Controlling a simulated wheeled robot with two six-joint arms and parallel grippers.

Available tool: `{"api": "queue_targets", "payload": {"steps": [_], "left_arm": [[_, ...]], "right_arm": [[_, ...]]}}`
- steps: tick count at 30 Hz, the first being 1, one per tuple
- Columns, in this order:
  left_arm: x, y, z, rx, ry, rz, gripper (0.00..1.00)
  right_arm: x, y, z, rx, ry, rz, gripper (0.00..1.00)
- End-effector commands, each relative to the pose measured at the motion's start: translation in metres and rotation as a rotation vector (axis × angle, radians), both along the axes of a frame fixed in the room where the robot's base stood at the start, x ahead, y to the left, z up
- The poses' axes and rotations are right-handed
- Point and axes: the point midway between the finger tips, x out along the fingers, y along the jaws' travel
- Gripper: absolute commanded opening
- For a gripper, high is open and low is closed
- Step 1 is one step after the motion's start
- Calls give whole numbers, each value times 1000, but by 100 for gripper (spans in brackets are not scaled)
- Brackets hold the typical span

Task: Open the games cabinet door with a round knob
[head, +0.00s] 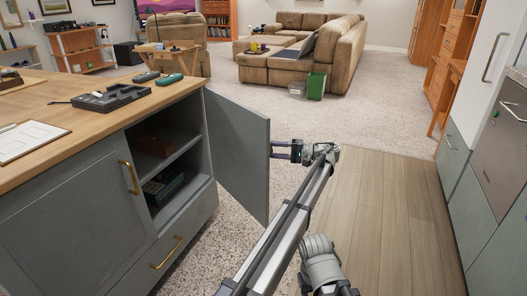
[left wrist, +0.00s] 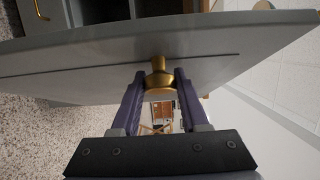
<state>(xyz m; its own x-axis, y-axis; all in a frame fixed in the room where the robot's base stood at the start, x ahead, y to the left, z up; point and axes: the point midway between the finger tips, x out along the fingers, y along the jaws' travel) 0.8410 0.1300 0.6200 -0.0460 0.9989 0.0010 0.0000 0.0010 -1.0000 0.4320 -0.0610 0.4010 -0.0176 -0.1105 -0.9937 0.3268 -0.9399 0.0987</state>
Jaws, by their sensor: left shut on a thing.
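The games cabinet door (head: 238,150) is a grey panel that stands swung open from the cabinet (head: 164,160). In the left wrist view the door (left wrist: 90,70) spans the frame, with its round brass knob (left wrist: 158,76) near the middle. My left gripper (head: 274,151) is at the door's outer face in the head view. In the left wrist view my left gripper (left wrist: 155,82) has its two purple fingers on either side of the knob, shut on it. The knob is hidden in the head view. My right gripper is not in view.
The open compartment has a shelf (head: 168,160) with dark boxes. A black tray (head: 112,98) and a white sheet (head: 28,140) lie on the wooden countertop (head: 50,92). Wood floor (head: 385,200) is clear at right, beside grey cabinets (head: 482,210). A green bin (head: 316,86) stands by the sofa.

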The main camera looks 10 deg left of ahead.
Motion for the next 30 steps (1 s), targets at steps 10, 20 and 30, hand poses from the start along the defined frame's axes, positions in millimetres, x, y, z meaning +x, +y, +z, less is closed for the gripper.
{"api": "queue_targets", "payload": {"steps": [10,20,30], "left_arm": [[1,-1,-1,-2,1,0,0],[1,-1,0,-1,0,1,73],[1,-1,0,-1,0,1,73]], "right_arm": [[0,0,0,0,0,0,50],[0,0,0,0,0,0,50],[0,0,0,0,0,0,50]]}}
